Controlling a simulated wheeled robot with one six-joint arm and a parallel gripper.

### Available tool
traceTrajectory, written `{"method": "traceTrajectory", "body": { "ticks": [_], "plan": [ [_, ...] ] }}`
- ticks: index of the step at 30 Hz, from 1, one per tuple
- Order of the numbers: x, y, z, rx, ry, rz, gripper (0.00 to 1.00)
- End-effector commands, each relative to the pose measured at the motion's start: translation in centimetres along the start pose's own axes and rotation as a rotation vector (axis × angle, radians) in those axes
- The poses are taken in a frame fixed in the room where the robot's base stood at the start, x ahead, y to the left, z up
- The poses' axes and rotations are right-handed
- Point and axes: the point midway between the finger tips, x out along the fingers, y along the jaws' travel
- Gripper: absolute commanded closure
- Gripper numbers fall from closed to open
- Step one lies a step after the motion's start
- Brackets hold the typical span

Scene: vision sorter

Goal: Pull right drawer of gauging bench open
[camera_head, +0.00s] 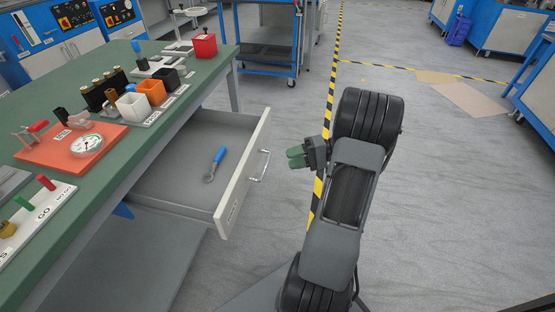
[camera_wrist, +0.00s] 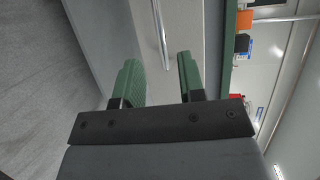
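The drawer (camera_head: 168,178) of the green-topped gauging bench (camera_head: 130,165) stands pulled out in the head view. A wrench with a blue handle (camera_head: 218,157) lies on its floor. The pale drawer front (camera_head: 243,180) carries a metal bar handle (camera_head: 260,166). My gripper (camera_head: 294,157) is to the right of the handle, apart from it, with its green fingers pointing at it. In the wrist view my gripper (camera_wrist: 160,80) has its two fingers spread with nothing between them. The handle (camera_wrist: 160,35) shows beyond the fingertips.
On the bench top are an orange board with a dial gauge (camera_head: 87,144), a white gauge board (camera_head: 38,215) and several small coloured bins (camera_head: 152,92). A blue cart (camera_head: 268,50) stands behind. The floor right of my arm is clear.

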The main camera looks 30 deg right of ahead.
Motion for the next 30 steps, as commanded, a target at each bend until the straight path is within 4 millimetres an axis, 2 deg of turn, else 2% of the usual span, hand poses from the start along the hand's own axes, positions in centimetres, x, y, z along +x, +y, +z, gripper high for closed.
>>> {"method": "traceTrajectory", "body": {
  "ticks": [3,10,30],
  "plan": [
    [-2.1,-0.1,0.0,0.001,0.003,0.0,0.64],
    [-4.3,0.0,0.0,0.0,0.0,0.0,0.64],
    [-4.8,0.0,0.0,0.0,0.0,-0.001,0.64]
  ]
}}
